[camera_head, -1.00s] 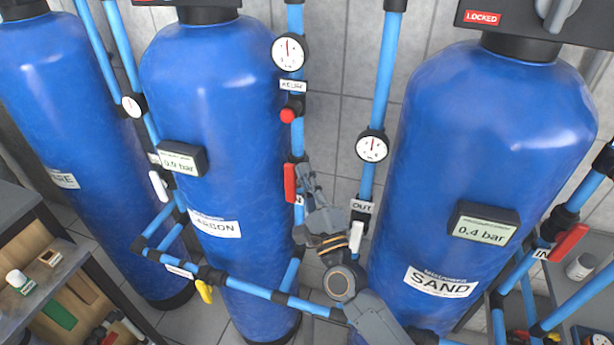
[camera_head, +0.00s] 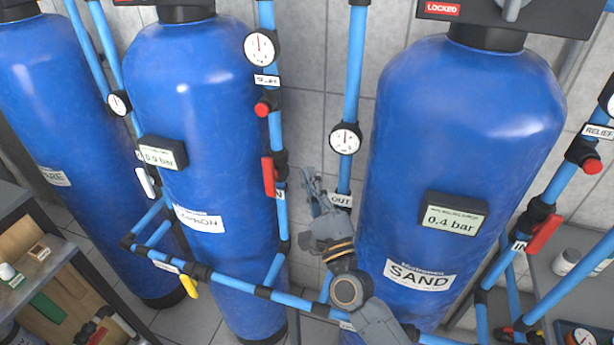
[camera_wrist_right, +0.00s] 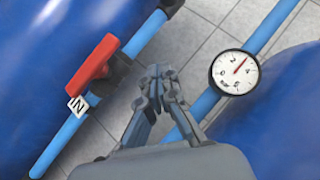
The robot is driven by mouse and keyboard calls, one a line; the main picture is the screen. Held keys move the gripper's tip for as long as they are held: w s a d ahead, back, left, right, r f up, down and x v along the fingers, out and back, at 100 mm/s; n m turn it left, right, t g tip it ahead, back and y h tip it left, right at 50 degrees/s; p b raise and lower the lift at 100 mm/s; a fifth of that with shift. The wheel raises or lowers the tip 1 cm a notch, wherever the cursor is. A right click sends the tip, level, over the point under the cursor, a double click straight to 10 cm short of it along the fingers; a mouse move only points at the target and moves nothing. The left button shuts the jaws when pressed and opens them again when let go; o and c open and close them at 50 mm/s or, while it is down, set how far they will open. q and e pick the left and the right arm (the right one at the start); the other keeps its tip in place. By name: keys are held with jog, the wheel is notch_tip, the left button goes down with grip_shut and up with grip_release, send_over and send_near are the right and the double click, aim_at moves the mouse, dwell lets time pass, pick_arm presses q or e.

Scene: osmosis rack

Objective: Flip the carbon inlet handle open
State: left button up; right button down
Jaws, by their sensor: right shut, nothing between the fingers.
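The carbon inlet handle (camera_head: 268,176) is a red lever on the vertical blue pipe right of the CARBON tank (camera_head: 175,130). It lies roughly along its pipe, above a white IN label (camera_head: 280,196). In the right wrist view the handle (camera_wrist_right: 95,62) is left of the fingers, beside the IN label (camera_wrist_right: 77,106). My right gripper (camera_head: 309,178) is shut and empty, to the right of the handle with a gap between them. Its closed fingertips (camera_wrist_right: 157,80) also show in the right wrist view, apart from the handle. My left gripper is not in view.
A pipe with a gauge (camera_head: 345,139) and an OUT label (camera_head: 340,200) runs close behind my right gripper. The SAND tank (camera_head: 460,120) stands to the right. A red button (camera_head: 262,109) is above the handle. Horizontal pipes (camera_head: 230,284) cross below.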

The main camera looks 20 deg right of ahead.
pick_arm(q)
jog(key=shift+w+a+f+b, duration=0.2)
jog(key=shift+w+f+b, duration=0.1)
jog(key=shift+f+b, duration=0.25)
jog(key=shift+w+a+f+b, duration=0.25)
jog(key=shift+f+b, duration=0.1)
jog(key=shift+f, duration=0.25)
pick_arm(e)
jog(key=s, duration=0.7)
jog(key=shift+d, duration=0.3)
jog(key=shift+f, duration=0.1)
